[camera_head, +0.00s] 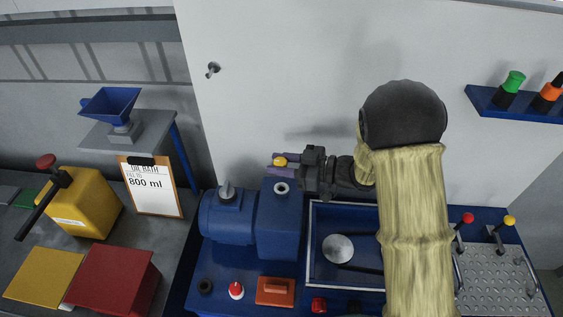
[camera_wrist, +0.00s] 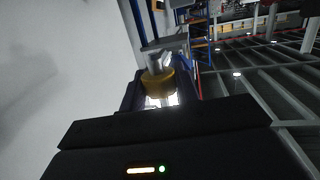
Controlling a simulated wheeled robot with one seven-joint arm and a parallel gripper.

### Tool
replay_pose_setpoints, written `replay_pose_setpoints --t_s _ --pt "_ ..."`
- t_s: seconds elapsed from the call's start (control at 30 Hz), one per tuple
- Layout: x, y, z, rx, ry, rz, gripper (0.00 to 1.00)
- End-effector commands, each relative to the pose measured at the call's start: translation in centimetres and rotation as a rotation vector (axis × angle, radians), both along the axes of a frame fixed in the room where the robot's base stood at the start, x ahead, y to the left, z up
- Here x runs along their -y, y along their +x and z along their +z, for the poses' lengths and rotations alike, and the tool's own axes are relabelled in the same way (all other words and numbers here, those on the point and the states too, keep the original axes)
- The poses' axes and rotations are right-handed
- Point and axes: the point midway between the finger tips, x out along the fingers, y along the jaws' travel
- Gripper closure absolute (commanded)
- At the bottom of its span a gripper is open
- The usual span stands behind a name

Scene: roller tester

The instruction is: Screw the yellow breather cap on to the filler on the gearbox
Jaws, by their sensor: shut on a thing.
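The yellow breather cap (camera_head: 280,161) is held between the fingers of my gripper (camera_head: 284,164), which reaches in from the right in the head view. In the wrist view the cap (camera_wrist: 158,84) shows as a yellow ring with a grey top, between the dark fingers. The filler (camera_head: 282,188) is a pale ring with a dark opening on top of the blue gearbox (camera_head: 279,223). The cap appears above the filler in the head view, apart from it. The exact height gap cannot be told.
A blue motor (camera_head: 229,215) adjoins the gearbox at left. A blue-framed tray (camera_head: 314,250) lies right of it. A clipboard (camera_head: 152,190) and blue funnel (camera_head: 109,103) stand left. A white wall is behind.

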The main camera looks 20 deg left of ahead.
Motion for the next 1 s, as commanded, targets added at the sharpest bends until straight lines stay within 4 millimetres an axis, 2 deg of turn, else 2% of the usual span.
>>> replay_pose_setpoints --t_s 0.6,1.0 --pt "0.2 0.2 -5.0 0.0 -0.002 -0.006 1.0" --pt "0.2 0.2 -5.8 0.0 -0.001 -0.005 1.0"
